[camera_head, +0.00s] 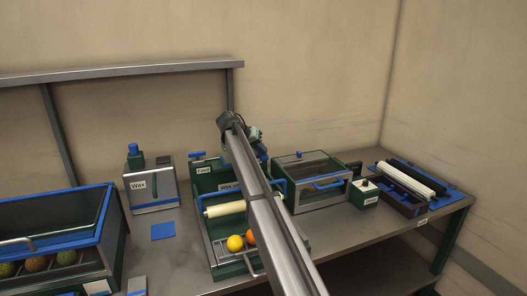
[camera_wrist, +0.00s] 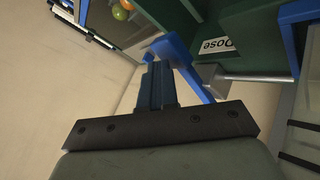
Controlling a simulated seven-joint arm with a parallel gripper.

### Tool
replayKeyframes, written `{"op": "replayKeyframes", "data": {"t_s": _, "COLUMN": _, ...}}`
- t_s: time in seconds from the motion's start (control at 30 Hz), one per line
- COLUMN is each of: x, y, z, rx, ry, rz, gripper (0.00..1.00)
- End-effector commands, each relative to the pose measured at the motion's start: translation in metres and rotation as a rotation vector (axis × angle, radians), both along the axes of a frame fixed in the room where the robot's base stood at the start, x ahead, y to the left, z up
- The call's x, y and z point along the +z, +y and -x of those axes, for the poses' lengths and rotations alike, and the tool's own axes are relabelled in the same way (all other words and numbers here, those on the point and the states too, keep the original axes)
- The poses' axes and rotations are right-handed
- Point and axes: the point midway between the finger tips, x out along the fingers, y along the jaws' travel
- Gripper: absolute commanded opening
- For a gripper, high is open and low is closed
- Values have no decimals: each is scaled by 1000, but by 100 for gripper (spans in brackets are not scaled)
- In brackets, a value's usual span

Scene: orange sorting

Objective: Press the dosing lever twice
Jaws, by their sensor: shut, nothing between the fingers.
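The dosing lever (camera_wrist: 183,62) is a blue bar in the wrist view, just right of my fingers, beside a green panel with an upside-down "Dose" label (camera_wrist: 215,47). A grey rod (camera_wrist: 260,78) runs from near the lever to the right. My gripper (camera_wrist: 158,68) is shut and empty, its fingertips close against the lever's left side. I cannot tell whether they touch it. In the head view my gripper (camera_head: 257,138) is above the green wax unit (camera_head: 230,187), and my arm hides most of the lever area.
Two oranges (camera_head: 235,243) lie on the unit's front rack. A Wax box (camera_head: 150,186) stands left, a glass-fronted box (camera_head: 312,180) and a roller tray (camera_head: 408,186) right. A blue-rimmed bin (camera_head: 108,212) of fruit is far left. A blue square (camera_head: 163,231) lies on the bench.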

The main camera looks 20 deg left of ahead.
Motion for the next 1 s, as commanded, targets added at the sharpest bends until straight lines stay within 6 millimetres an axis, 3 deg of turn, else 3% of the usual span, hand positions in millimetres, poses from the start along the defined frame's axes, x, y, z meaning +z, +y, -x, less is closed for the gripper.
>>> {"op": "replayKeyframes", "data": {"t_s": 0.37, "x": 1, "y": 0, "z": 0, "rx": 1, "ry": 2, "rz": 0, "gripper": 0}}
{"op": "replayKeyframes", "data": {"t_s": 1.0, "x": 31, "y": 1, "z": 0, "rx": 1, "ry": 0, "rz": -1, "gripper": 0}}
